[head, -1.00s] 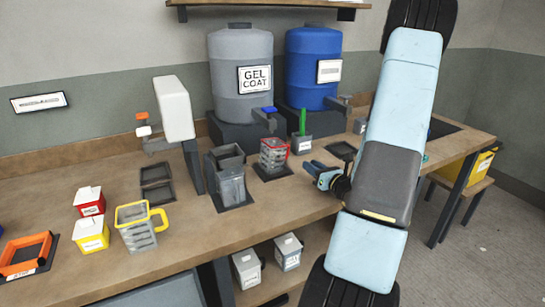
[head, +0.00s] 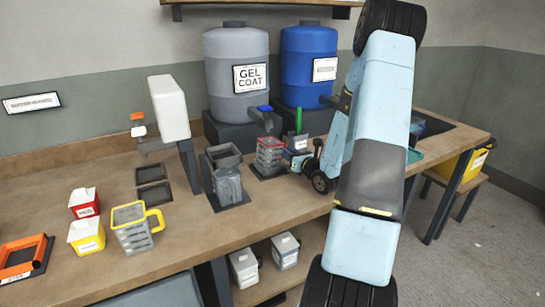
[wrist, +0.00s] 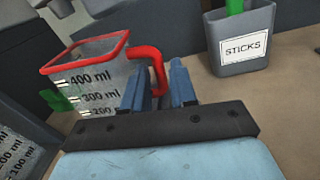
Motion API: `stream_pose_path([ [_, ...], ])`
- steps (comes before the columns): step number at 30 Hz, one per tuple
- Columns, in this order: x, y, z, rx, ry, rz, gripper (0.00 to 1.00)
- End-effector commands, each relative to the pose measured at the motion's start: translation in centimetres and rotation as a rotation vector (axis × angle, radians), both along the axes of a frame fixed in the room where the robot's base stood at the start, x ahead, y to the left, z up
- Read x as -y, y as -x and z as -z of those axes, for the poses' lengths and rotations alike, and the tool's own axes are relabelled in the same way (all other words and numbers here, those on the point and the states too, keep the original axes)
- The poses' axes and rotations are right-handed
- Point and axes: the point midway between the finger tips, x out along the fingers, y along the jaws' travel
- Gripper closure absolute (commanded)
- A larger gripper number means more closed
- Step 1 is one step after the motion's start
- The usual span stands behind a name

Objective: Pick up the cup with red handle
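The cup with the red handle is a clear measuring cup with a red rim and ml marks. It stands upright on a dark mat near the middle of the bench in the head view (head: 269,152) and at left in the wrist view (wrist: 95,78). Its red handle (wrist: 157,62) points toward my gripper. My gripper (wrist: 160,82) is just right of the cup in the head view (head: 293,156). Its two blue fingers are apart, on either side of the handle. I cannot tell whether they touch it.
A grey holder labelled STICKS (wrist: 241,48) stands close to the right of the gripper. A dark-framed clear cup (head: 226,183) stands left of the red one, and a yellow-handled cup (head: 131,236) farther left. The grey gel coat drum (head: 236,105) and blue drum (head: 308,95) stand behind.

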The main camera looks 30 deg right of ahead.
Motion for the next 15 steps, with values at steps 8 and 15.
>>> stream_pose_path([
  [8,-0.5,-2.9,0.0,0.000,-0.001,-0.001,0.73],
  [15,-0.5,-2.9,0.0,0.000,-0.001,-0.001,0.79],
])
